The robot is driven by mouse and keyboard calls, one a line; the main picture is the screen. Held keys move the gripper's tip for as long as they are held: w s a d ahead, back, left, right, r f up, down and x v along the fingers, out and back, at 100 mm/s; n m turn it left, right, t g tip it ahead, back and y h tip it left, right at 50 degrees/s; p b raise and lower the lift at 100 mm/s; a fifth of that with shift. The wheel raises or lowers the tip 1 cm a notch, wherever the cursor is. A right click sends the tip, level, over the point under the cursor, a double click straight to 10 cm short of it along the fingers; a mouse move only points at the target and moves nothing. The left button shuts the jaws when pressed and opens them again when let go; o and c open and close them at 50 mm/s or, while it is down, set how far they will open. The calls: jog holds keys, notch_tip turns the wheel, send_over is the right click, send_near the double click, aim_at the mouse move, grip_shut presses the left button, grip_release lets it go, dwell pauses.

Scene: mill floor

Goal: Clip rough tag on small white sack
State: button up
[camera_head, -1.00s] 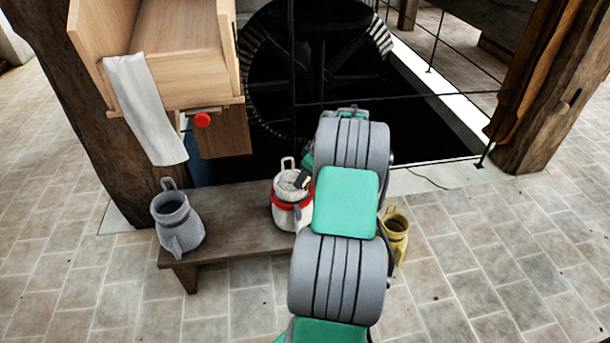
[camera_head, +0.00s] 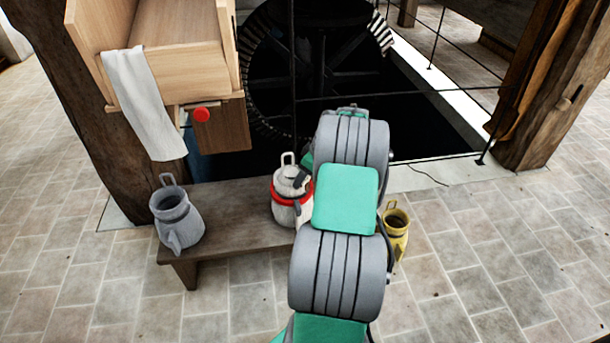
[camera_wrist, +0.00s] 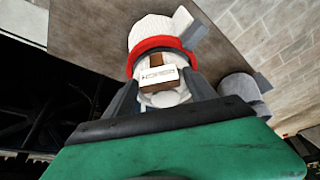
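The small white sack (camera_head: 285,208) with a red band stands upright on the bench, left of my arm. In the wrist view the sack (camera_wrist: 150,28) appears upside down, its neck toward my gripper (camera_wrist: 162,88). The rough tag (camera_wrist: 154,77), a white plate with dark lettering and a brown clip part, lies against the sack's neck below the red band. My gripper's dark fingers stand apart, one on each side of the tag and neck, with visible gaps to the tag. The clip's exact grip on the cloth cannot be told. My arm hides most of the gripper in the head view.
A grey sack (camera_head: 178,220) stands at the left end of the wooden bench (camera_head: 235,205). A yellow sack (camera_head: 396,232) stands right of my arm. A wooden chute (camera_head: 165,60) with a hanging cloth (camera_head: 145,105) is at upper left. A dark gear wheel (camera_head: 310,70) turns up behind.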

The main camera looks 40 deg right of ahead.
jog(key=shift+o, duration=1)
jog(key=p+v, duration=0.2)
jog(key=v, duration=0.5)
jog(key=shift+r, duration=0.35)
jog(key=shift+s, duration=0.15)
